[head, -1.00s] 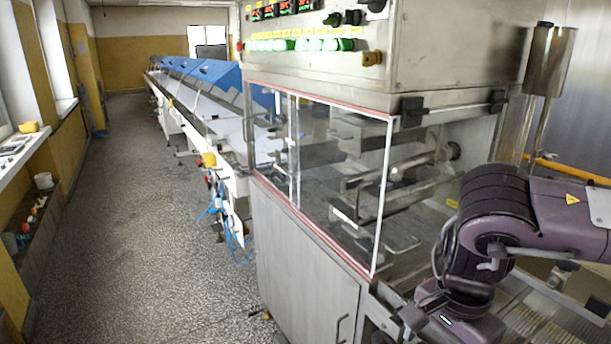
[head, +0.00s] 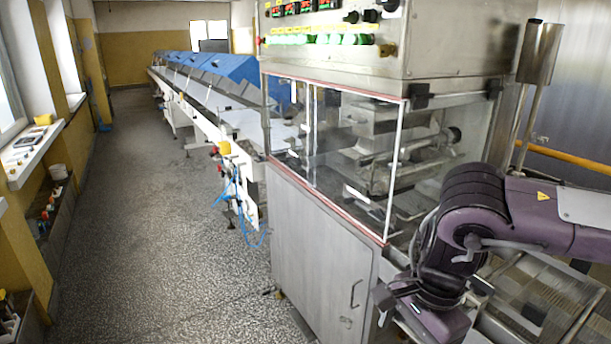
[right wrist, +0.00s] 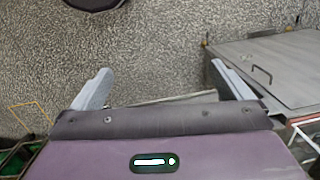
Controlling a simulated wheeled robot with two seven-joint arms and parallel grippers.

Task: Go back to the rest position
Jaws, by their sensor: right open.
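My right arm comes in from the right in the head view, bent down in front of the enrober (head: 320,240). My right gripper (right wrist: 163,84) is open and empty in the right wrist view, its two grey fingers wide apart over the speckled floor. In the head view only part of it shows at the lower end of the arm, beside the cabinet's front corner. My left gripper is not in view.
The enrober's steel cabinet and clear guard (head: 350,150) stand close to the left of my right arm. A long conveyor line with blue covers (head: 215,72) runs to the back. The floor aisle (head: 150,220) on the left is clear. A windowsill (head: 30,150) holds small items.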

